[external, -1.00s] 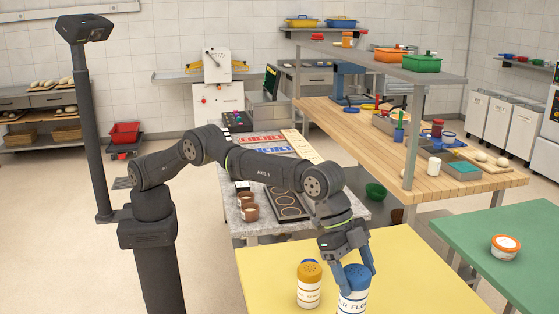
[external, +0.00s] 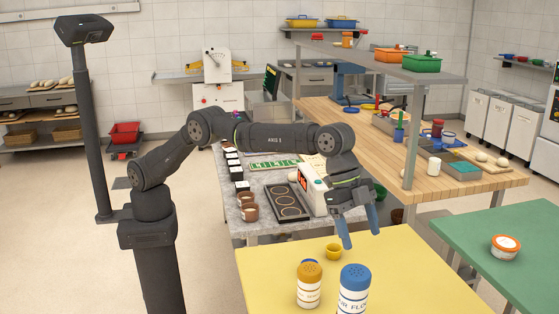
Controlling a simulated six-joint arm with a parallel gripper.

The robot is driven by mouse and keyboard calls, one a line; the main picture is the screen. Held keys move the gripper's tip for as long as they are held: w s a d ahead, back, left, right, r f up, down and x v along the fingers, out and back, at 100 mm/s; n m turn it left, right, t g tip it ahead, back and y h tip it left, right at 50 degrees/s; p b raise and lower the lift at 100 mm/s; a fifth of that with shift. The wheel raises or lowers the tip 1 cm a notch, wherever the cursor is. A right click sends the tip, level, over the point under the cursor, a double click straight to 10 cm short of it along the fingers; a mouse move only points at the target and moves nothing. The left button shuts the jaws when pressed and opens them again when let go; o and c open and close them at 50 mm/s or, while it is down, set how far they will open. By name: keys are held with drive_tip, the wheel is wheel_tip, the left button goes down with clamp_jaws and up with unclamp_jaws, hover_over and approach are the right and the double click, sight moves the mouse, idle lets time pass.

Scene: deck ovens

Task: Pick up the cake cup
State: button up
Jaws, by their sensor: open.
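A small yellow cup (external: 333,251), the likeliest cake cup, stands on the yellow table (external: 420,275) behind two shakers. My gripper (external: 361,238) is open and empty, with its blue fingers pointing down. In the picture it is just right of the yellow cup and above the blue-lidded shaker (external: 354,290). Its exact height and depth relative to the cup are hard to tell. The shaker with the orange-brown lid (external: 310,286) stands in front of the cup. A blue thing (external: 309,261) is mostly hidden behind that shaker.
A tub with an orange-and-white lid (external: 505,246) sits on the green table (external: 540,215) at right. Brown cups (external: 249,212) and a dark tray with round wells (external: 288,203) are on the grey counter. A wooden bench (external: 470,183) is behind. The yellow table's right side is clear.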

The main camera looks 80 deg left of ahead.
drive_tip(key=s+a+m+g, duration=0.25)
drive_tip(key=a+m, duration=0.25)
drive_tip(key=a, duration=2.3)
drive_tip(key=a+x, duration=0.1)
drive_tip(key=x, duration=0.5)
drive_tip(key=a+f+x, duration=0.1)
drive_tip(key=a+x, duration=0.1)
drive_tip(key=x, duration=0.5)
drive_tip(key=a+f+x, duration=0.1)
drive_tip(key=x, duration=0.5)
drive_tip(key=shift+f, duration=0.3)
drive_tip(key=shift+s+x, duration=0.1)
drive_tip(key=shift+x, duration=1.45)
drive_tip(key=shift+s+x, duration=0.15)
drive_tip(key=shift+x, duration=1.35)
drive_tip(key=shift+a, duration=0.1)
drive_tip(key=c, duration=1)
